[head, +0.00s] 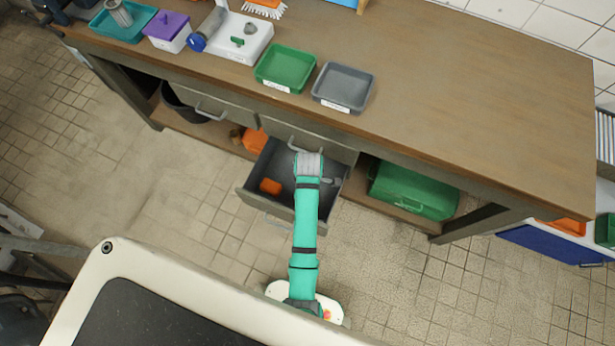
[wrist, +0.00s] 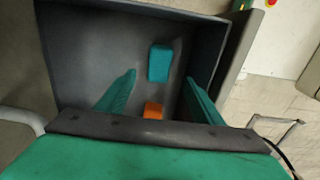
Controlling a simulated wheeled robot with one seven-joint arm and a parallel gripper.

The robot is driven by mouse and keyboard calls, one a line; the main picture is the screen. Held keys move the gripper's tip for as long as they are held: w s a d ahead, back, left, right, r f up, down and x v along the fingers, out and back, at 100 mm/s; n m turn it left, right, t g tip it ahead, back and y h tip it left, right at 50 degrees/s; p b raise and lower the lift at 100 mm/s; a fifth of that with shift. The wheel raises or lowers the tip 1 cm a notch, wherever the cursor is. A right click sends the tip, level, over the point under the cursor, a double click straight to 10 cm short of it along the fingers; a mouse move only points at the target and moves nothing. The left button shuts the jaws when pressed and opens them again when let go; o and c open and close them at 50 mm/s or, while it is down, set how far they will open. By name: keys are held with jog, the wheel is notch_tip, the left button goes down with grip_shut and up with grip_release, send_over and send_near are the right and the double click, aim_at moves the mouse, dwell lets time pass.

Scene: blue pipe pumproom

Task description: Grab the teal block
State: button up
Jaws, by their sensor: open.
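The teal block (wrist: 160,63) lies on the floor of an open grey drawer, which shows in the wrist view (wrist: 88,50) and in the head view (head: 262,205). My gripper (wrist: 160,76) is open, its two teal fingers spread to the left and right. In the wrist view the block appears between and just past the fingertips, with no finger seen touching it. An orange block (wrist: 153,110) shows lower between the fingers; it also seems to show in the head view (head: 270,186). In the head view my arm reaches over the drawer and the teal block is not visible.
The drawer's walls stand close around my gripper. The wooden workbench (head: 460,110) is above and behind the drawer, with a green tray (head: 286,68) and a grey tray (head: 343,87) on top. A green case (head: 414,190) is on the lower shelf at right.

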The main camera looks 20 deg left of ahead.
notch_tip(320, 180, down, 11)
jog(key=shift+w+r, duration=0.1)
jog(key=shift+r, duration=0.05)
jog(key=c, duration=1.3)
jog(key=shift+r, duration=0.15)
